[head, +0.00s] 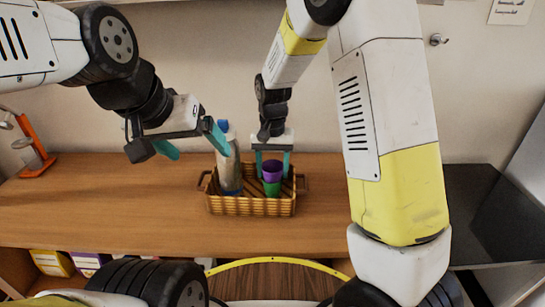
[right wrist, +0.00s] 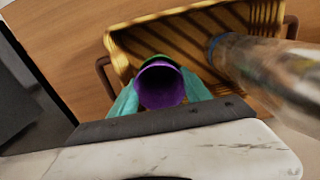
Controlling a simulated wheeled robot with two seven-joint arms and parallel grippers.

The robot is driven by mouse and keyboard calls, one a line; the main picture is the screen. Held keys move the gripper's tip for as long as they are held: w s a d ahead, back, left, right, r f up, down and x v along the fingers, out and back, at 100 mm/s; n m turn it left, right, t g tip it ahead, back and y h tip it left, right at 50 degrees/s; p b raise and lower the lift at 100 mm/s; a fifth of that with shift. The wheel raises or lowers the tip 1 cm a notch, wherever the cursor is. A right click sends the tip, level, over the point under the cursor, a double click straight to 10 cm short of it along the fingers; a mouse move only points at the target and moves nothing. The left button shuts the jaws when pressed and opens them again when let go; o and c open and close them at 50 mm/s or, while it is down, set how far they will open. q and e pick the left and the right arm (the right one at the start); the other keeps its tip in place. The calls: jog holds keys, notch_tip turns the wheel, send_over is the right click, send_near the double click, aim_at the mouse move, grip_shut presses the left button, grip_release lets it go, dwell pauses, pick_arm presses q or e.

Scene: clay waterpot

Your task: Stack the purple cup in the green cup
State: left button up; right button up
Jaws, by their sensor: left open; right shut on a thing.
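The purple cup (head: 272,170) is upright between the fingers of my right gripper (head: 273,163), which is shut on it. The green cup (head: 272,188) shows directly below it, inside the basket (head: 250,207). The two cups are lined up and look in contact; I cannot tell how deep the purple one sits. In the right wrist view, I look into the purple cup (right wrist: 162,87) with a teal finger on each side, and it hides most of the green cup. My left gripper (head: 192,144) is open and empty, left of the basket and above the table.
A clear bottle (head: 229,168) with a blue cap stands in the left part of the basket, near my right gripper; it also shows in the right wrist view (right wrist: 265,65). An orange stand (head: 35,147) is at the far left. The wooden table (head: 120,205) is clear around the basket.

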jog(key=o, duration=1.3)
jog(key=shift+f, duration=0.2)
jog(key=shift+o, duration=0.2)
jog(key=shift+r, duration=0.15)
notch_tip(320, 180, up, 13)
jog(key=s+d+r+t+y, duration=0.1)
jog(key=s+d+r+t, duration=0.2)
jog(key=s+d, duration=0.4)
jog(key=s+d+r+n+t+y, duration=0.1)
jog(key=s+d+r+t, duration=0.2)
jog(key=s+d, duration=0.4)
jog(key=shift+s+r, duration=0.5)
jog(key=shift+s, duration=2.35)
jog(key=shift+d, duration=0.1)
